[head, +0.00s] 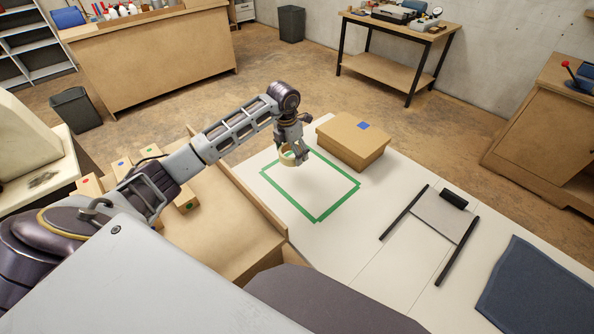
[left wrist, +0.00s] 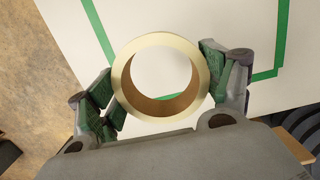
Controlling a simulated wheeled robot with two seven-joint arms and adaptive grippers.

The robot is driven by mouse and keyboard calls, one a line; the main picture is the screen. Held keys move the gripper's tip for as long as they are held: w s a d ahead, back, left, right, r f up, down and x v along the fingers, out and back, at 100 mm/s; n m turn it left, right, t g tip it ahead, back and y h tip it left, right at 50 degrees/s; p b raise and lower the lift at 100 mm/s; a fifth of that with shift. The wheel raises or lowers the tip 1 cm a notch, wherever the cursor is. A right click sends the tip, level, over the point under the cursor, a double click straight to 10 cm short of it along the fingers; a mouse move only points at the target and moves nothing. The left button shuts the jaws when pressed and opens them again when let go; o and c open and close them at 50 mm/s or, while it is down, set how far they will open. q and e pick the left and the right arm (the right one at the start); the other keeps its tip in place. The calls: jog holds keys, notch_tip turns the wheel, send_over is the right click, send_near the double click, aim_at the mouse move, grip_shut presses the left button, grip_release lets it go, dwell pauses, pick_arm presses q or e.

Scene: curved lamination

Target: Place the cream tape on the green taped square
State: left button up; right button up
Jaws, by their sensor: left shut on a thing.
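The cream tape (left wrist: 160,52) is a roll with a brown inner core, held between the two fingers of my left gripper (left wrist: 162,88) in the left wrist view. In the head view the tape (head: 287,157) shows at the tip of my left gripper (head: 293,152), over the far left part of the green taped square (head: 338,208). Green strips of the square also show behind the tape in the left wrist view (left wrist: 281,40). I cannot tell how high the tape is above the white table. My right gripper is not in view.
A cardboard box with a blue mark (head: 350,143) stands just beyond the square on the white table (head: 375,250). A clipboard-like plate between black bars (head: 440,215) and a dark blue cloth (head: 538,295) lie to the right. Small cardboard boxes (head: 187,200) stand left, near my arm.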

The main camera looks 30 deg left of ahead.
pick_arm(q)
send_over(293, 173)
jog(key=shift+s+f, duration=0.1)
jog(key=shift+f, duration=2.05)
jog(key=shift+f, duration=0.1)
jog(key=shift+f, duration=1.8)
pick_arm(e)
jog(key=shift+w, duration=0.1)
pick_arm(q)
jog(key=shift+f, duration=0.1)
jog(key=o, duration=1.1)
jog(key=shift+c, duration=0.2)
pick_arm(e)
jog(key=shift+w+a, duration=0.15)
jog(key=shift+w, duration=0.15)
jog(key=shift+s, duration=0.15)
